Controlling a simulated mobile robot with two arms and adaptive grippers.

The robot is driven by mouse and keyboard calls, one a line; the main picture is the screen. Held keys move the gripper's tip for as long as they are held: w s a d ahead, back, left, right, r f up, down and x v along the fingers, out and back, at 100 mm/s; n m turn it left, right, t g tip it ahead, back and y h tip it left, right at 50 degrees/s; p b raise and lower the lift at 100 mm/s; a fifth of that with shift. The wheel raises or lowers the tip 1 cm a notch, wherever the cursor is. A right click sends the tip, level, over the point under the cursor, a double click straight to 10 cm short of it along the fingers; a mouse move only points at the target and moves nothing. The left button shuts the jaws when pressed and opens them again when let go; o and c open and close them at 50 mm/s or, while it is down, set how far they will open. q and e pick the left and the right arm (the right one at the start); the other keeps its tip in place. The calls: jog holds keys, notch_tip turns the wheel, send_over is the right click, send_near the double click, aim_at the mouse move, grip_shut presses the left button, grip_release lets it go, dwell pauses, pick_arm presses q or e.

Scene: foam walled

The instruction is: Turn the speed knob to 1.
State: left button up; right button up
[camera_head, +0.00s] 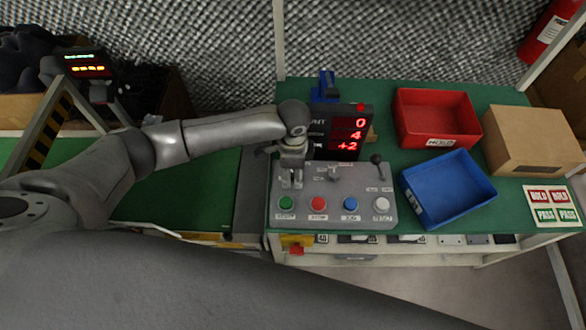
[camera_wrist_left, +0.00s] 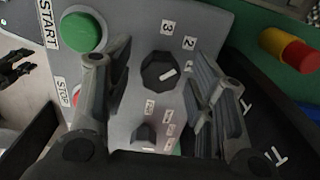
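The speed knob (camera_wrist_left: 158,70) is a dark, many-sided dial with a white pointer mark on the grey control panel (camera_head: 350,215). Labels 3 and 2 stand around it, and another label beside the right finger is partly hidden. The pointer aims right, roughly toward that partly hidden label. My left gripper (camera_wrist_left: 160,92) is open, with one finger on each side of the knob and gaps between. In the head view my left gripper (camera_head: 291,178) is over the panel's left part and hides the knob. A dark jawed shape (camera_wrist_left: 15,68) at the wrist view's left edge may be my right gripper.
Green START (camera_head: 286,204), red STOP (camera_head: 319,204), blue and white buttons line the panel front. A smaller knob (camera_head: 333,174) and a black lever (camera_head: 378,164) are to the right. The display (camera_head: 346,129) reads 0, 4, +2. Red (camera_head: 437,141) and blue bins (camera_head: 447,216) stand further right.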

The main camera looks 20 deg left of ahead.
pick_arm(q)
jog(key=c, duration=0.9)
jog(key=shift+c, duration=0.4)
pick_arm(e)
jog(key=shift+s+d, duration=0.1)
jog(key=shift+d, duration=0.2)
jog(key=shift+r, duration=0.15)
pick_arm(q)
jog(key=shift+r+m+p, duration=0.15)
jog(key=shift+m+p, duration=0.6)
jog(key=shift+m, duration=0.05)
jog(key=shift+m+p, duration=0.75)
jog(key=shift+m, duration=0.45)
jog(key=m+p, duration=0.1)
jog(key=m, duration=0.2)
jog(key=shift+m+p, duration=0.3)
jog(key=shift+m, duration=0.6)
pick_arm(e)
jog(key=shift+r, duration=2.2)
jog(key=shift+a, duration=0.1)
